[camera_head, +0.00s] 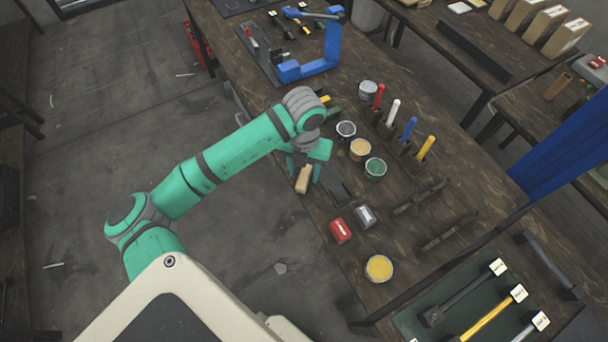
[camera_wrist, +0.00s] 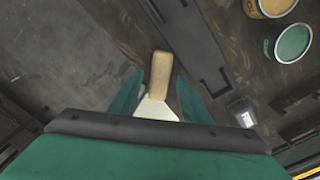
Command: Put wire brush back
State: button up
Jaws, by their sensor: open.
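A tool with a pale wooden handle (camera_head: 304,180), which seems to be the wire brush, is at my gripper (camera_head: 310,160) near the table's left edge. In the wrist view the handle (camera_wrist: 160,71) lies between the green fingers of my gripper (camera_wrist: 158,88), with a whitish part (camera_wrist: 156,109) nearer the palm. The fingers stand apart on either side of it. Its bristles cannot be made out, and I cannot tell whether it touches the table. A dark flat holder (camera_head: 340,191) lies on the table just right of the handle; it also shows in the wrist view (camera_wrist: 195,45).
Open cans, including a green one (camera_head: 375,167) and a yellow one (camera_head: 379,267), stand on the table. Colored-handled tools stand behind the cans. A blue press (camera_head: 315,60) is at the back.

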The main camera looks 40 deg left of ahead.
aim_at(304, 176)
notch_tip(304, 176, up, 9)
jog(key=shift+r, duration=0.15)
